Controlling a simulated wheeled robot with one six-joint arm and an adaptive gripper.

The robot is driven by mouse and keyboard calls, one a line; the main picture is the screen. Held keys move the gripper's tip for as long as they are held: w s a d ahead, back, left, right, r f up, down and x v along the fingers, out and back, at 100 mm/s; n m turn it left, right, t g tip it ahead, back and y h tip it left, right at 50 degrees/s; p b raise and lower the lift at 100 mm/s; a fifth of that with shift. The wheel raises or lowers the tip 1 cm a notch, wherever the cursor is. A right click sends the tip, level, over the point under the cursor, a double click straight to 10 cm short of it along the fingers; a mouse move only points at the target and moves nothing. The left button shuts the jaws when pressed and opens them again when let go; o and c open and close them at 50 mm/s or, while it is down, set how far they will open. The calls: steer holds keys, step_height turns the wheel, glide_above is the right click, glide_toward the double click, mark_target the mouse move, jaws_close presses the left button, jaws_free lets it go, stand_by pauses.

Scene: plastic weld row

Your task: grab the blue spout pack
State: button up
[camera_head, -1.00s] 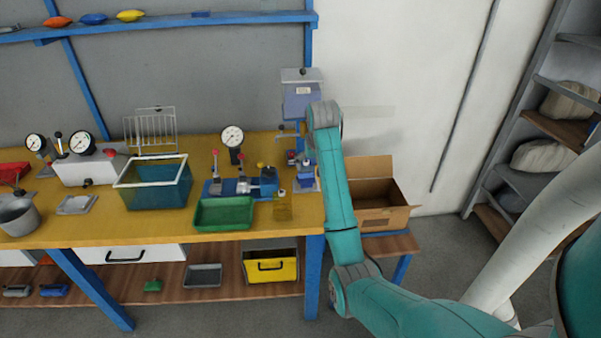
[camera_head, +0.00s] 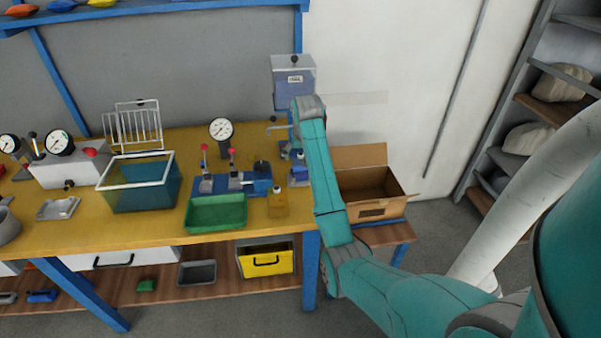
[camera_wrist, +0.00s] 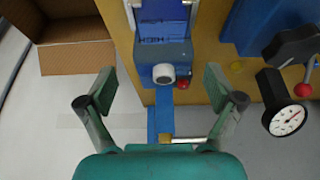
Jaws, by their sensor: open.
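My gripper (camera_wrist: 160,90) is open and empty in the wrist view, its two fingers wide apart. Beyond and between the fingers is a blue body with a round white cap-like ring (camera_wrist: 163,73), beside a red knob (camera_wrist: 183,84). A small blue thing with a white top (camera_head: 299,171) stands at the bench's right end in the head view, close beside my arm. I cannot tell for sure whether this is the spout pack or part of the machine. Another blue pack (camera_head: 61,5) lies on the upper shelf, partly cut off. In the head view my arm hides the gripper.
A machine (camera_head: 294,80) with a labelled housing rises behind my arm. A green tray (camera_head: 217,226), an amber bottle (camera_head: 278,203) and a gauge (camera_head: 221,130) stand on the yellow bench (camera_head: 150,237). An open cardboard box (camera_head: 382,212) is at the right.

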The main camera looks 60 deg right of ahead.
steer(key=x, duration=0.4)
steer(key=shift+w+a+f, duration=0.1)
steer(key=shift+a+f, duration=0.1)
steer(key=shift+f, duration=0.05)
steer(key=shift+r, duration=0.1)
steer(key=c, duration=1.4)
